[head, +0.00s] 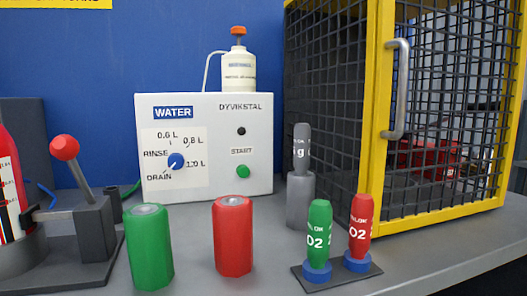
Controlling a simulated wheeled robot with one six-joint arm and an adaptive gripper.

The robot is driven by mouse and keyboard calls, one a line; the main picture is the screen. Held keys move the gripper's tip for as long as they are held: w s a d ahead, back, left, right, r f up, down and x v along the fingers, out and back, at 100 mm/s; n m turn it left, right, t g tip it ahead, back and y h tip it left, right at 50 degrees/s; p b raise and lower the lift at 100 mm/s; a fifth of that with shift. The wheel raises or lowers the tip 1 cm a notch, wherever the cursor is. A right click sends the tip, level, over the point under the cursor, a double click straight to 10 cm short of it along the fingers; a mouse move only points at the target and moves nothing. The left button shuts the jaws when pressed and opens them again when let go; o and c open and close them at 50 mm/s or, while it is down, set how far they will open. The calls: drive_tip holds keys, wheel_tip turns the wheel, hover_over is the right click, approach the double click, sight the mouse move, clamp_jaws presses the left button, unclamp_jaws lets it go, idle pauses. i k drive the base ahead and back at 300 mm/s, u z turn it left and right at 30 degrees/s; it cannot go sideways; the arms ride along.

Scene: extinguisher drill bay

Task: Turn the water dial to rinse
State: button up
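The water dial (176,160) is a small blue knob on the front of the white machine (256,130), under a blue WATER label (173,112). Printed around it are 0.6 L, 0.8 L, 1.0 L, RINSE (155,154) to its left and DRAIN (159,175) at its lower left. A small pale mark on the knob seems to point to the lower left, towards DRAIN, but it is too small to be sure. My gripper is not in view, and nothing touches the dial.
A green START button (243,171) is right of the dial. A green canister (149,248) and a red canister (233,238) stand in front of the machine. A red-knobbed lever (66,150) is at left, a yellow-framed mesh cage (375,130) at right. Small cylinders (319,228) stand front right.

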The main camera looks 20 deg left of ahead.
sight(176, 160)
drive_tip(key=z, duration=0.75)
drive_tip(key=k, duration=0.75)
drive_tip(key=u, duration=0.85)
